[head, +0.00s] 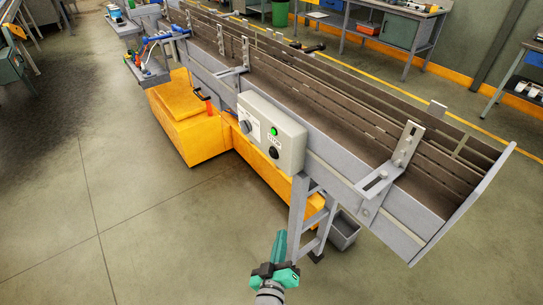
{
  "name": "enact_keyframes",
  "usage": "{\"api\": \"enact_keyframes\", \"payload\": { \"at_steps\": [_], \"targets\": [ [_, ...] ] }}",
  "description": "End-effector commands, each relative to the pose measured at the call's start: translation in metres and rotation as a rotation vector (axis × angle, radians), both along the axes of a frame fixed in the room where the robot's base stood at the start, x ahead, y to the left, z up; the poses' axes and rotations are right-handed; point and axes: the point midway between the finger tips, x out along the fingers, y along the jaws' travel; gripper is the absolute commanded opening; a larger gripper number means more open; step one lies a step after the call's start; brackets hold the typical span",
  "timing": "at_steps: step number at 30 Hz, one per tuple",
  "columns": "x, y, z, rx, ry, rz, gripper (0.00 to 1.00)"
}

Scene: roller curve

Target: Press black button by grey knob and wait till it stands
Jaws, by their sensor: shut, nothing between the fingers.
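A light grey control box (290,150) is mounted on the near side of the conveyor (310,95). On its face are a grey knob (246,127) at the left and a black button (274,153) at the right. A small green light (274,131) glows above the black button. My gripper (281,240), teal and dark, is at the bottom centre, below the box and well apart from it. Its fingers are together and nothing is between them.
An orange base (190,125) and grey legs (305,215) stand under the conveyor. A grey bin (344,231) is on the floor right of the legs. A metal bracket (392,165) sticks out from the conveyor's near side. Open floor (130,235) lies to the left.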

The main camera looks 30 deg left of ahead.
Motion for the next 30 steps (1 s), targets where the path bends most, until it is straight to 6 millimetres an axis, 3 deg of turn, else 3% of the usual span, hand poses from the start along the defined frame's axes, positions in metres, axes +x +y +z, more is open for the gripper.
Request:
{"api": "enact_keyframes", "payload": {
  "at_steps": [1, 9, 15, 21, 30],
  "targets": [
    [0.012, 0.022, 0.014, -0.015, -0.024, 0.018, 0.0],
    [0.047, 0.121, 0.08, -0.104, -0.105, 0.058, 0.0],
    [0.052, 0.169, 0.119, -0.132, -0.134, 0.067, 0.0],
    [0.053, 0.183, 0.132, -0.142, -0.14, 0.066, 0.0],
    [0.053, 0.183, 0.132, -0.143, -0.14, 0.066, 0.0]
  ]
}}
